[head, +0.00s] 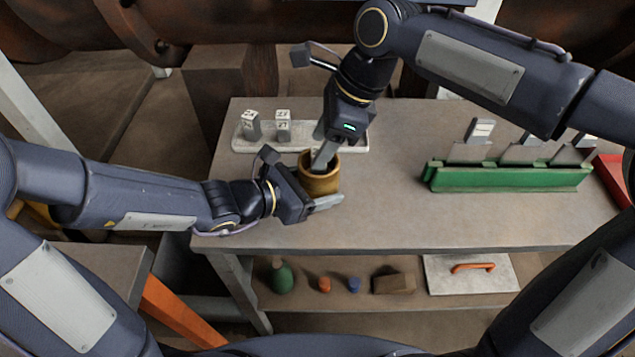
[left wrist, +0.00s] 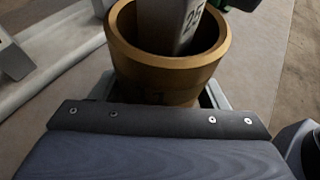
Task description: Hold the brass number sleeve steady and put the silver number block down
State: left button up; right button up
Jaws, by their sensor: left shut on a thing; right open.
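The brass number sleeve (head: 321,182) stands upright on the grey table, with its open mouth up. My left gripper (head: 318,196) is shut on it from the left; one finger shows along its near side. In the left wrist view the sleeve (left wrist: 165,71) fills the space past the gripper. A silver number block (left wrist: 174,24) marked "25" stands inside its mouth, its top cut off by the frame. My right gripper (head: 323,146) is open, pointing down right over the sleeve mouth, and largely hides the block in the head view.
A pale tray (head: 242,145) behind the sleeve carries two silver number blocks (head: 252,125) (head: 283,125). A green holder (head: 507,177) with grey plates stands at right, near a red item (head: 612,178). The table between sleeve and green holder is clear. Small objects lie on the lower shelf.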

jog(key=v, duration=1.2)
pick_arm(q)
jog(key=o, duration=1.4)
